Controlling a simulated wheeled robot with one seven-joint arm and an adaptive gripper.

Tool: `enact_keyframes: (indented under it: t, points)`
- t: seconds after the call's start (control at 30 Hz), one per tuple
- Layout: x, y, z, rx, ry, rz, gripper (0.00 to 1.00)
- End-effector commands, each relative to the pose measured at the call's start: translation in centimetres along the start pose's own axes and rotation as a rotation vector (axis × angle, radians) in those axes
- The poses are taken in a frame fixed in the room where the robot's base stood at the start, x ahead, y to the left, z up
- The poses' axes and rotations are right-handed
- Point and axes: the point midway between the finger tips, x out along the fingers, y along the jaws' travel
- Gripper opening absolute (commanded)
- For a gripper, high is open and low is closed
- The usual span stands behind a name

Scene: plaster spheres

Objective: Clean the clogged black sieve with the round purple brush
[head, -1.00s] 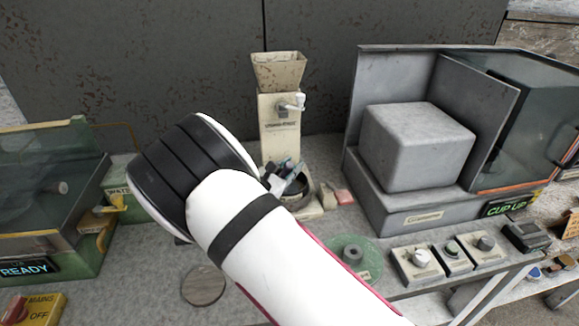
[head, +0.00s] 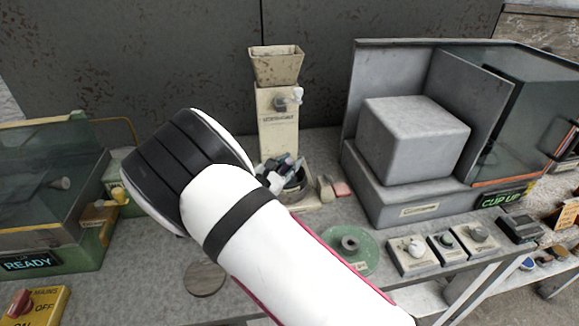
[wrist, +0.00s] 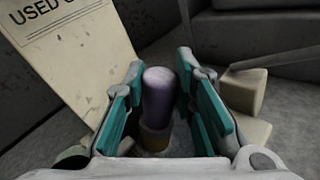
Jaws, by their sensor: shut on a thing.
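The purple brush (wrist: 158,95) stands upright between the teal finger pads in the wrist view, with a tan-brown collar below its rounded handle. My gripper (wrist: 160,100) is shut on the handle. In the head view my gripper (head: 276,172) is in front of the foot of the cream hopper machine (head: 278,118), partly hidden by my arm. A black round rim (head: 300,188) shows there behind and below the fingers; I cannot tell whether it is the sieve. The brush's bristles are hidden.
A cream block and a pink block (head: 342,189) lie right of the hopper machine's foot. A large grey machine (head: 415,140) stands at the right. A green round disc (head: 350,262) and several knob boxes (head: 412,255) line the front. A green-framed tank (head: 50,210) is at the left.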

Motion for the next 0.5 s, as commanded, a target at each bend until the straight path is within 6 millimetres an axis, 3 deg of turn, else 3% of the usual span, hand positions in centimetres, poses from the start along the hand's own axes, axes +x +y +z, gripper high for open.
enact_keyframes:
  t: [0.5]
  points:
    - [1.6, 1.5, -0.3, 0.000, 0.002, 0.000, 0.00]
